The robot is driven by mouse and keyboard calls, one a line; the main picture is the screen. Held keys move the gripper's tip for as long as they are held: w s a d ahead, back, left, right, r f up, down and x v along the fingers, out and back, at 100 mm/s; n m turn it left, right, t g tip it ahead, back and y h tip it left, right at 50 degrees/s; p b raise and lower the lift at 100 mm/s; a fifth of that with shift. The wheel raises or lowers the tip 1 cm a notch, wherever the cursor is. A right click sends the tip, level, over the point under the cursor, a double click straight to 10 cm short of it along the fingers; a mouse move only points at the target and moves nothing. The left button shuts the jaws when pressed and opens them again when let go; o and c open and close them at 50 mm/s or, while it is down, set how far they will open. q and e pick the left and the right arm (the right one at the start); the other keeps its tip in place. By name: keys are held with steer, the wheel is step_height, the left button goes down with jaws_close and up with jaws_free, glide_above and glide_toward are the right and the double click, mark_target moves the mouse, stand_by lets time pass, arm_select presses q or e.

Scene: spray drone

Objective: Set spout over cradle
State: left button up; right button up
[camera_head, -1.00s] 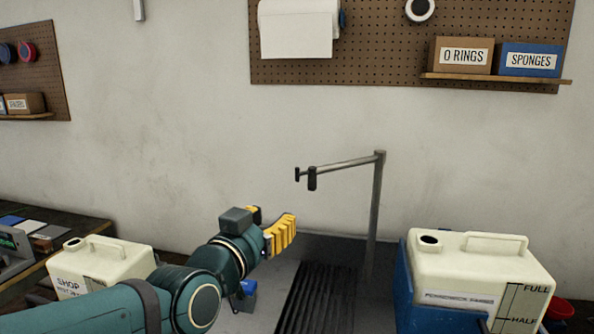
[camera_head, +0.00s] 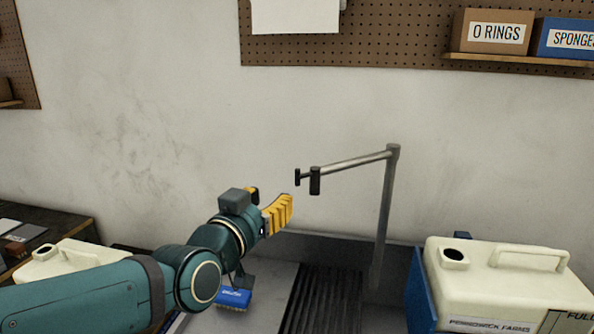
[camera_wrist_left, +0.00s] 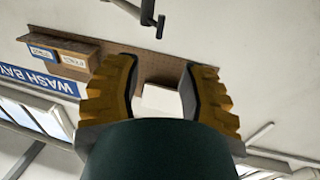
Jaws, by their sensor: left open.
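A grey metal post carries a horizontal arm, which looks like the spout (camera_head: 355,162), with dark hanging pieces at its left end. My left gripper (camera_head: 268,204) has yellow ribbed fingers, open and empty. In the head view it is just left of and below the spout's dark end, apart from it. The left wrist view shows the open fingers (camera_wrist_left: 160,80) with the dark end piece (camera_wrist_left: 160,26) beyond them. I cannot clearly identify a cradle. A black ribbed mat (camera_head: 320,305) lies under the spout. My right gripper is not in view.
A cream jug (camera_head: 510,285) beside a blue panel (camera_head: 420,290) stands at right. Another cream jug (camera_head: 62,258) is at left, partly behind my arm. A blue item (camera_head: 235,298) lies below the gripper. The wall has a pegboard (camera_head: 400,40).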

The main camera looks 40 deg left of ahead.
mark_target(297, 175)
arm_select(q)
steer(key=p+x, duration=0.7)
steer(key=p, duration=0.1)
steer(key=shift+w+r, duration=0.1)
steer(key=shift+w, duration=0.25)
steer(key=x, duration=0.3)
steer(key=shift+w+a, duration=0.15)
steer(key=shift+w, duration=0.25)
steer(key=shift+w+a, duration=0.2)
steer(key=shift+w, duration=0.5)
jaws_close()
